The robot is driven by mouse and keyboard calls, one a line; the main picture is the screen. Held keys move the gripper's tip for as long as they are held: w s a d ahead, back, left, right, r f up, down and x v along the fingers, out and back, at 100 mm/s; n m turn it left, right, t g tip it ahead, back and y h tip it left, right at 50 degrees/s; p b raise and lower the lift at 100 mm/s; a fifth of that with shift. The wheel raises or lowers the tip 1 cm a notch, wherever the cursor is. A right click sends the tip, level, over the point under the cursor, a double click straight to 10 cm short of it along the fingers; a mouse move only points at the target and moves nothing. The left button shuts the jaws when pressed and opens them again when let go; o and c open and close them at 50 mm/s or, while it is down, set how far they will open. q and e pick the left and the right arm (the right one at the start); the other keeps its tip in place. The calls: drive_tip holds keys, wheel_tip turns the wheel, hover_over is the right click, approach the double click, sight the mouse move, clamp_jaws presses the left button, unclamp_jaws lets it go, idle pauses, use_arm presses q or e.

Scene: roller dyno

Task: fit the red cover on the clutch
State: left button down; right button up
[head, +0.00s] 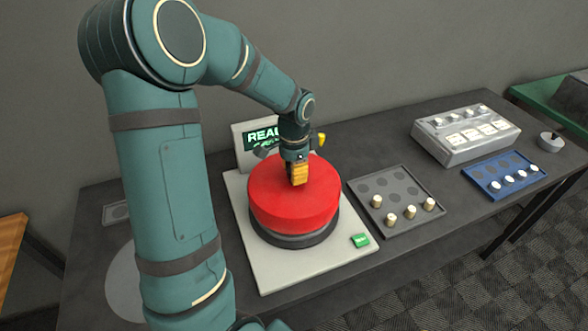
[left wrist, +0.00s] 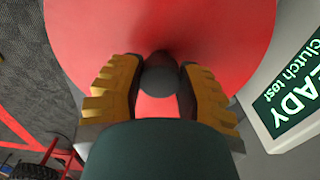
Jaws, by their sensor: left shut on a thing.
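The red cover (head: 292,205) is a wide round cap, sitting over the dark round clutch base (head: 293,238) on a pale plate. A dark rim of the clutch shows below the cover; I cannot tell whether the cover is fully seated. My left gripper (head: 298,178) points down at the middle of the cover. In the left wrist view its yellow fingers (left wrist: 160,95) are closed on a dark round knob (left wrist: 160,78) on top of the red cover (left wrist: 160,25). My right gripper is not in view.
A display (head: 262,138) reading "READY" stands behind the plate (head: 262,268). A green button (head: 360,240) is at the plate's front right. A grey tray (head: 397,187) with several pegs, a blue tray (head: 507,168) and a white box (head: 463,135) are to the right.

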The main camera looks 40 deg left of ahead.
use_arm(q)
drive_tip(key=shift+f+b, duration=1.85)
drive_tip(key=shift+f, duration=0.7)
drive_tip(key=shift+c, duration=0.5)
unclamp_jaws()
drive_tip(key=shift+r+p, duration=2.75)
drive_tip(key=shift+r, duration=0.8)
drive_tip(key=shift+f, duration=0.1)
